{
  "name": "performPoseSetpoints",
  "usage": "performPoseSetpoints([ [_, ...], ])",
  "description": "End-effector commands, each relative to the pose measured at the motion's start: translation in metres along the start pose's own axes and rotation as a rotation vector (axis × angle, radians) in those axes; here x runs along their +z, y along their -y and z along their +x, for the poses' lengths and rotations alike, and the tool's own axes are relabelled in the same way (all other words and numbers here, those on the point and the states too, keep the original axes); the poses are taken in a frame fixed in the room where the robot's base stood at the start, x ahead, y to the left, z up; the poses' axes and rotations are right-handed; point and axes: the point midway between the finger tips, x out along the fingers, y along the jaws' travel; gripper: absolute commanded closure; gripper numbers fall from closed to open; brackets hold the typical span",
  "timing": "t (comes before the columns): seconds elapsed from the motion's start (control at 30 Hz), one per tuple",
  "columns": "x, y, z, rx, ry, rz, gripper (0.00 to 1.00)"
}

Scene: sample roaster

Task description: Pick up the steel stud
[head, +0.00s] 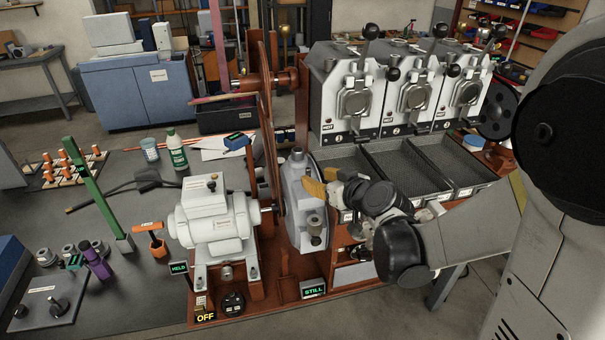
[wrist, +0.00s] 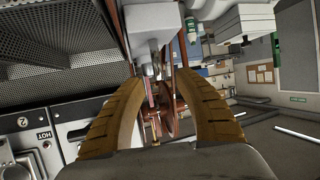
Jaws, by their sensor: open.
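My gripper (head: 321,183), with two tan fingers, is open beside the right side of the grey housing (head: 296,195). In the wrist view its fingers (wrist: 162,82) stand apart, with nothing clamped between them. A short bright metal piece, which looks like the steel stud (wrist: 153,66), shows just beyond the fingertips, below a pale grey block (wrist: 152,20). I cannot tell its exact distance from the fingers. In the head view a short metal cylinder (head: 315,226) sits low on the front of the housing; I cannot tell whether it is the same piece.
The white motor (head: 213,222) stands left of the housing, beside a large upright brown wheel (head: 265,130). Roaster units (head: 352,95) marked HOT stand behind my gripper, above mesh trays (head: 440,160). Signs read HELD (head: 179,268), STILL (head: 313,289) and OFF (head: 205,317).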

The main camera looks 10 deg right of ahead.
Motion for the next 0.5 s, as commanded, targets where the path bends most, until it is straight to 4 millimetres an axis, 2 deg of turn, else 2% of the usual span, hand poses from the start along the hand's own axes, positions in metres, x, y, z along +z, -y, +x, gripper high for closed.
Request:
performPoseSetpoints([
  [0.17,0.001,0.000,0.015,-0.002,0.000,0.000,0.61],
  [0.4,0.001,-0.005,0.052,-0.002,0.001,-0.001,0.61],
  [0.5,0.000,-0.004,0.061,-0.002,0.001,0.000,0.61],
])
